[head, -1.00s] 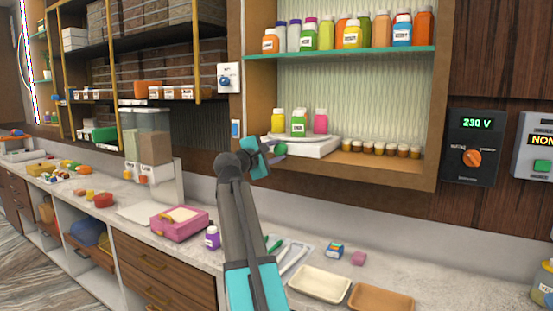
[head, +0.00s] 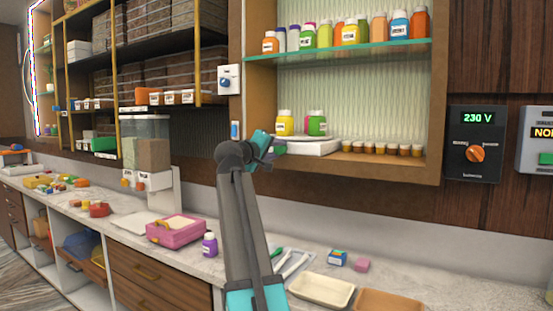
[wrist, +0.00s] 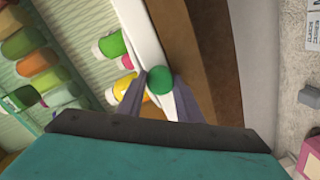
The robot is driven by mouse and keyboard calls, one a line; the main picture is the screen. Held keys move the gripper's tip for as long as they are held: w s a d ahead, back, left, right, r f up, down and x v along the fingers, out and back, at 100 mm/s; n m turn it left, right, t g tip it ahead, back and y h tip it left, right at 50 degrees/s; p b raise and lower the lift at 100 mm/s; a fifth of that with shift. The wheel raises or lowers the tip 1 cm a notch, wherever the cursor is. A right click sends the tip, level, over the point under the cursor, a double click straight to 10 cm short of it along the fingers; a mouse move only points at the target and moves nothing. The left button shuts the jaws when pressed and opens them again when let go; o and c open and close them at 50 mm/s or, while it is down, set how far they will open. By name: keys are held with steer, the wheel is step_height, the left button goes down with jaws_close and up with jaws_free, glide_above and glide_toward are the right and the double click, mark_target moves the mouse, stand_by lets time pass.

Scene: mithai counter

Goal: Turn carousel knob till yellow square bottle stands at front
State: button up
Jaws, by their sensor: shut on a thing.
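The carousel (head: 315,147) is a white turntable unit on the lower wall shelf. It carries a yellow bottle (head: 284,123) on the left, a green bottle (head: 317,126) on the right and a pink bottle (head: 309,115) partly hidden behind the green one. In the wrist view the yellow bottle (wrist: 122,88) is nearest my gripper, with the pink bottle (wrist: 125,62) and green bottle (wrist: 110,45) beyond. My gripper (wrist: 160,90) is shut on the round green knob (wrist: 160,79) at the carousel's near end. In the head view my arm partly covers the knob.
Small brown-filled jars (head: 380,148) line the shelf right of the carousel. A glass shelf (head: 340,54) with several bottles hangs above. The counter below holds a pink box (head: 174,230), a purple bottle (head: 209,245) and a cream tray (head: 321,290).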

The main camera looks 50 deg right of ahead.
steer(key=shift+f+m+b, duration=0.1)
steer(key=shift+m+b, duration=0.8)
steer(key=shift+m, duration=0.3)
steer(key=o, duration=1)
steer(key=shift+o, duration=0.2)
steer(key=shift+s, duration=0.1)
steer(key=v, duration=1.3)
steer(key=shift+s+a+b, duration=0.15)
steer(key=shift+a+b, duration=0.25)
steer(key=shift+b, duration=0.05)
